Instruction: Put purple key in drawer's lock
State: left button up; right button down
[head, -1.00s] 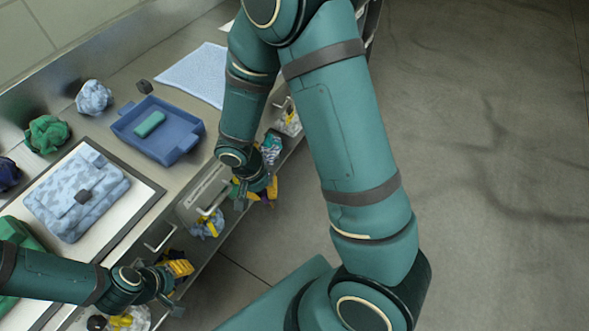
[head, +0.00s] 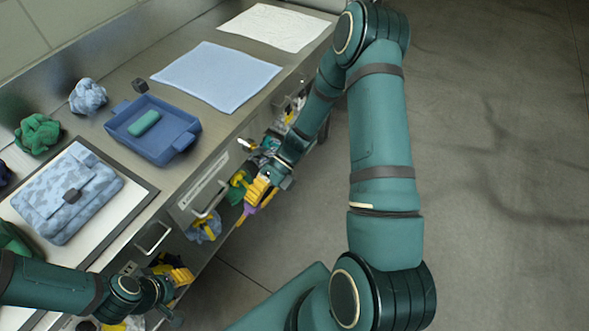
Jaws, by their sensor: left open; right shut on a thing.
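My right gripper (head: 258,190), with yellow fingers, is in front of the counter's drawer fronts. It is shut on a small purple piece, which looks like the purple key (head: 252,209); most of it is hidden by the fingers. A drawer front (head: 192,193) with a bar handle (head: 211,201) is just left of this gripper, apart from the purple piece as far as I can tell. I cannot make out the lock clearly. My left gripper (head: 180,276), also with yellow fingers, is open at the lower left, below another handle (head: 152,237).
On the steel counter are a blue tray (head: 168,148) with a green piece, a light blue bag (head: 66,196) on a board, a blue cloth (head: 218,76), a white sheet (head: 275,27) and crumpled cloths. Cluttered shelves lie under the drawers. The floor at right is clear.

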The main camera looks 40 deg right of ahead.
jog(key=w+d+f+m+t+h+b, duration=0.1)
jog(key=w+d+f+m+t+h, duration=0.1)
jog(key=d+m+t, duration=0.6)
jog(key=w+d+f+m+t+h+b, duration=0.1)
jog(key=w+d+f+m+t+h, duration=0.2)
jog(key=d+m+t, duration=0.4)
notch_tip(320, 180, down, 3)
jog(key=w+d+t, duration=0.1)
jog(key=d+t, duration=0.1)
jog(key=t, duration=0.2)
jog(key=shift+w+r+m, duration=0.2)
jog(key=shift+w+m, duration=0.05)
jog(key=shift+m, duration=0.15)
jog(key=shift+s+d, duration=0.1)
jog(key=shift+d, duration=0.05)
jog(key=x, duration=0.5)
jog(key=shift+w, duration=0.4)
jog(key=shift+p, duration=0.4)
dwell(0.4)
jog(key=shift+x, duration=1.95)
